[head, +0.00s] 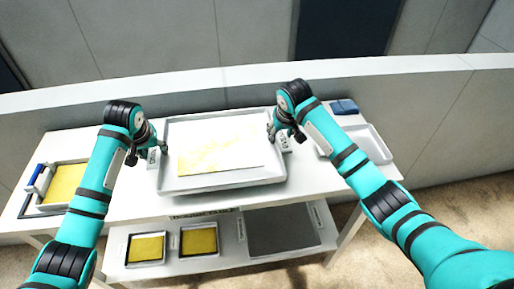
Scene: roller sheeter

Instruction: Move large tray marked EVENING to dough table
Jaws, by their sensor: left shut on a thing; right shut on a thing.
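A large light-grey tray (222,186) with a pale yellow dough sheet (220,146) in it is at the middle of the white table. Small label tags show at its left and right ends, but their words are too small to read. My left gripper (157,150) is shut on the tray's left end. My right gripper (276,134) is shut on the tray's right end. The tray looks roughly level. I cannot tell whether it rests on the table or is held just above it.
A small tray with a yellow sheet (66,183) and a blue-handled item (37,176) sit at the table's left. An empty white tray (368,148) and a blue object (344,106) are at the right. The lower shelf (188,266) holds two small yellow-filled trays and a grey one (282,230).

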